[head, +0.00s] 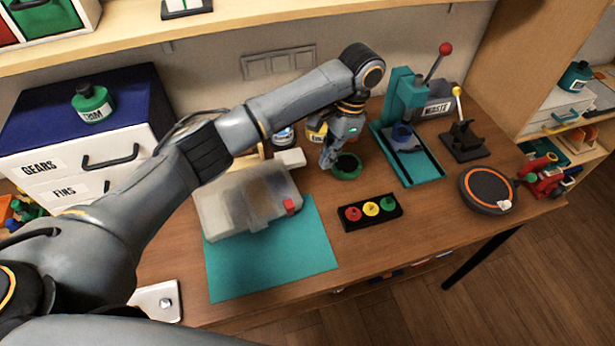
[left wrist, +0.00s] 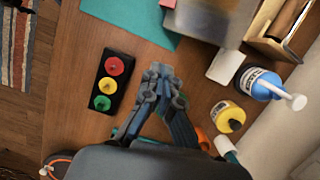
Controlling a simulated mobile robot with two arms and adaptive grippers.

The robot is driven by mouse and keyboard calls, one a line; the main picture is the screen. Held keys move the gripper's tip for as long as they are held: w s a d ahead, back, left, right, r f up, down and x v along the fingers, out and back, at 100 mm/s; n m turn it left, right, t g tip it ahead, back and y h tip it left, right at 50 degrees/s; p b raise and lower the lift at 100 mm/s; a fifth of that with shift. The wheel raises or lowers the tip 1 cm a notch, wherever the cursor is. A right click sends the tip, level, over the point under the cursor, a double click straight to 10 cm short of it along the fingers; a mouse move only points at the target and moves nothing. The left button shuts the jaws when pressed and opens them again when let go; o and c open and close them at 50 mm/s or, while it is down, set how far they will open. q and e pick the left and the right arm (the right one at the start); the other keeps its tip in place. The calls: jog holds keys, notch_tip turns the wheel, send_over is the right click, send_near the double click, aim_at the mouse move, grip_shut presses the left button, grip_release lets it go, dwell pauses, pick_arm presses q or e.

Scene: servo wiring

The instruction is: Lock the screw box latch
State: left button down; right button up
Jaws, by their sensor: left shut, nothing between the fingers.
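The screw box (head: 240,204), a translucent grey case, sits on the teal mat (head: 268,268). Its red latch (head: 290,206) is on the front right corner; I cannot tell whether it is locked. In the left wrist view the box (left wrist: 217,20) is at the top edge, with a bit of the red latch at its left. My left gripper (head: 328,164) is above the table to the right of the box, apart from it, beside a green round dish (head: 346,168). In the left wrist view its fingers (left wrist: 158,72) are together and empty. My right gripper is not in view.
A button box (head: 370,212) with red, yellow and green buttons lies right of the mat. A teal press (head: 405,130) and a round black disc (head: 487,189) are farther right. A blue bottle (left wrist: 258,82) and yellow jar (left wrist: 228,116) stand near the wall.

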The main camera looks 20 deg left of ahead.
aim_at(289, 208)
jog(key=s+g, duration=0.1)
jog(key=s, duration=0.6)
pick_arm(q)
jog(key=p+x, duration=0.1)
jog(key=x, duration=0.2)
jog(key=p+x, duration=0.1)
jog(key=x, duration=0.1)
jog(key=s+x, duration=0.1)
jog(key=x, duration=0.2)
jog(key=shift+s+a+f+p, duration=0.15)
jog(key=shift+p, duration=0.25)
jog(key=shift+s+a+f+p, duration=0.25)
jog(key=shift+s+a+p, duration=0.2)
jog(key=shift+a+p, duration=0.15)
jog(key=shift+s+a+f+p, duration=0.2)
jog(key=shift+s+a+p, duration=0.25)
jog(key=shift+a+p, duration=0.15)
jog(key=shift+s+a+f, duration=0.1)
jog(key=shift+s+a, duration=0.3)
jog(key=shift+s, duration=0.15)
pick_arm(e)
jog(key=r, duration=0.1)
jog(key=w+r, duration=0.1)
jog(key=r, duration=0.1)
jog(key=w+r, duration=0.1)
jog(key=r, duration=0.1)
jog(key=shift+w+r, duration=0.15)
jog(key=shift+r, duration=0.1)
